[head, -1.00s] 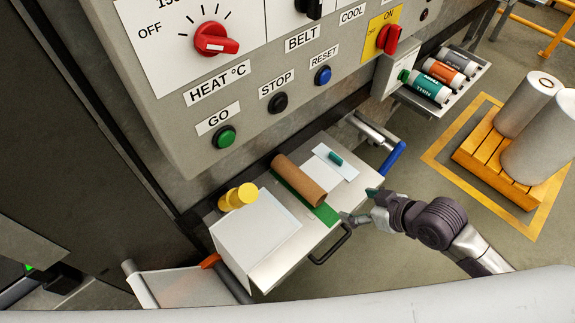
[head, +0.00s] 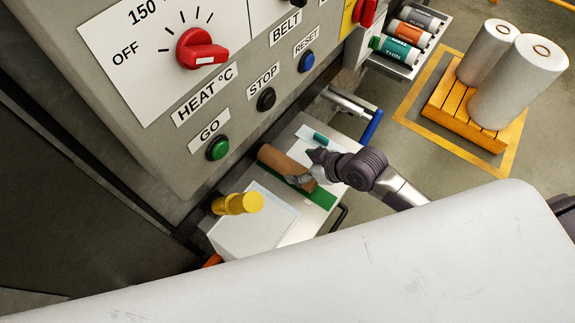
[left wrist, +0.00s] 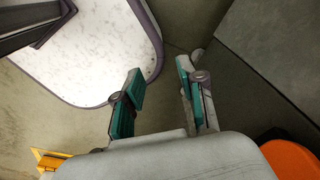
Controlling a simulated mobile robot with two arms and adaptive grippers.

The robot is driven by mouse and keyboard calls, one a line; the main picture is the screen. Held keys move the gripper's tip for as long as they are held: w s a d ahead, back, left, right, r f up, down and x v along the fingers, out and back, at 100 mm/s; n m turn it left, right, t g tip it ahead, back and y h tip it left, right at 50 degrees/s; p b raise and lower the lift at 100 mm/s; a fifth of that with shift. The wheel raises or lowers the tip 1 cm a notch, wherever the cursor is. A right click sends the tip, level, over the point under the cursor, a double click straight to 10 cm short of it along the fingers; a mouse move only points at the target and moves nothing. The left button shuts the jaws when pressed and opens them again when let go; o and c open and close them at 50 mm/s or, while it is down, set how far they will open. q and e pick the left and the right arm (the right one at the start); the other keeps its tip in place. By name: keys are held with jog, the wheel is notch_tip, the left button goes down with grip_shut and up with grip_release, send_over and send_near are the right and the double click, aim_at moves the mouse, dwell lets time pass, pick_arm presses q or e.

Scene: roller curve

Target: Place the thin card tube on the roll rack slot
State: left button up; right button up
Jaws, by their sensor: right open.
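The brown card tube (head: 277,161) lies on a green strip (head: 322,196) on the pale shelf below the control panel. My right gripper (head: 314,169) is open at the tube's near right end, with its fingers about that end. I cannot tell whether they touch it. A tray rack (head: 394,68) at the upper right holds rolls with grey, orange and teal labels. I cannot tell whether this is the roll rack of the task, and no empty slot is clear. My left gripper (left wrist: 160,78) is open and empty in the left wrist view, well above the floor.
A blue-handled bar (head: 371,127) juts out at right. Large white rolls (head: 518,83) stand on a yellow pallet (head: 440,105).

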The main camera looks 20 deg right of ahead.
aim_at(294, 167)
jog(key=p+x, duration=0.1)
jog(key=x, duration=0.3)
jog(key=shift+a+f, duration=0.1)
jog(key=shift+f, duration=0.1)
jog(key=shift+w+a+f, duration=0.2)
jog(key=shift+w+f, duration=0.05)
jog(key=shift+f, duration=0.1)
pick_arm(q)
jog(key=shift+w+a+r, duration=0.35)
jog(key=shift+w+r, duration=0.3)
jog(key=shift+w, duration=0.05)
pick_arm(e)
jog(key=shift+s, duration=0.1)
jog(key=c, duration=0.5)
pick_arm(q)
jog(key=shift+s, duration=0.2)
pick_arm(e)
jog(key=shift+r, duration=0.1)
jog(key=c, duration=0.9)
